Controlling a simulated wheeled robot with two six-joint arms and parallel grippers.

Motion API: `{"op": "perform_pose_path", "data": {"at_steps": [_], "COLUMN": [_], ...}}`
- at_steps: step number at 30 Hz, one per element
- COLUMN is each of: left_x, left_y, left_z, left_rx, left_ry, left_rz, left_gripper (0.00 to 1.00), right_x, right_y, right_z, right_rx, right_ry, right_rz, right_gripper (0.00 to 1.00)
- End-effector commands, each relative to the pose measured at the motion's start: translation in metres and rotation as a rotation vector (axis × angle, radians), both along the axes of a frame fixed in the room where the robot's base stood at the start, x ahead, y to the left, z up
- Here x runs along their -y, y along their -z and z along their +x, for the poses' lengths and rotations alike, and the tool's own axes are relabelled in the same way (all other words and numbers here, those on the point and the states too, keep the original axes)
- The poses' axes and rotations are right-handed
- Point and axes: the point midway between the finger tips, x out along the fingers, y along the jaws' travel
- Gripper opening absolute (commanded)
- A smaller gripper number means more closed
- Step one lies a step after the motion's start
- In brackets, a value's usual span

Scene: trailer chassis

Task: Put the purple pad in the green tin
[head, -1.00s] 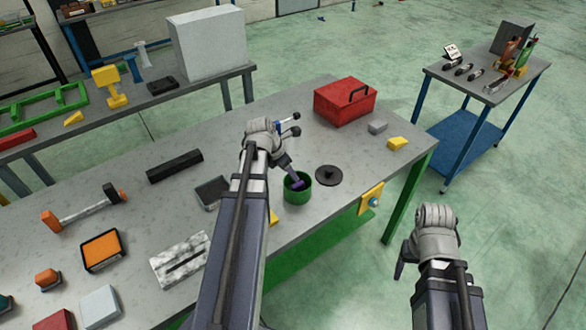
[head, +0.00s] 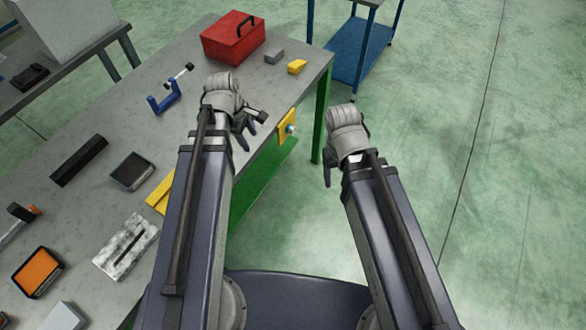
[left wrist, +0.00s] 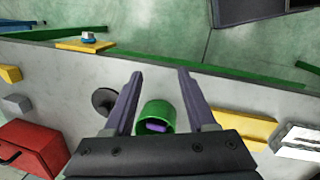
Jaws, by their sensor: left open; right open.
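The purple pad (left wrist: 156,127) lies inside the green tin (left wrist: 168,108) in the left wrist view. The tin stands upright on the grey workbench. My left gripper (left wrist: 157,75) is open and empty, its fingers apart on either side of the tin in that view. In the head view my left gripper (head: 245,128) is over the bench near its front edge, and my left arm hides the tin and pad. My right gripper (head: 328,172) is open and empty, out over the floor in front of the bench.
A black disc (left wrist: 103,99) lies beside the tin. A red toolbox (head: 232,38), a grey block (head: 274,56) and a yellow block (head: 297,67) are at the bench's far end. A blue clamp (head: 163,101) and a dark tray (head: 131,171) lie left of my left arm.

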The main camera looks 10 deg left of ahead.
Motion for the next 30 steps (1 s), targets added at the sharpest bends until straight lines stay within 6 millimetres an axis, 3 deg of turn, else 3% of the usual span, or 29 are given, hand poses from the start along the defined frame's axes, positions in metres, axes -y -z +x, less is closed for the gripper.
{"op": "perform_pose_path", "data": {"at_steps": [1, 6, 9, 13, 19, 30], "left_x": [0.027, 0.09, 0.116, 0.138, 0.15, 0.151], "left_y": [0.001, 0.003, 0.003, 0.003, 0.002, 0.002], "left_z": [-0.012, -0.047, -0.066, -0.085, -0.097, -0.097], "left_rx": [-0.007, -0.037, -0.056, -0.082, -0.101, -0.102], "left_ry": [0.204, 0.864, 1.192, 1.504, 1.719, 1.734], "left_rz": [0.04, 0.155, 0.2, 0.238, 0.257, 0.258], "left_gripper": [0.57, 0.57, 0.57, 0.57, 0.57, 0.57], "right_x": [0.0, 0.0, 0.0, 0.0, 0.0, 0.0], "right_y": [0.0, 0.0, 0.0, 0.0, 0.0, 0.0], "right_z": [0.0, 0.0, 0.0, 0.0, 0.0, 0.0], "right_rx": [0.0, 0.0, 0.0, 0.0, 0.0, 0.0], "right_ry": [0.0, 0.0, 0.0, 0.0, 0.0, 0.0], "right_rz": [0.0, 0.0, 0.0, 0.0, 0.0, 0.0], "right_gripper": [0.68, 0.68, 0.68, 0.68, 0.68, 0.68]}}
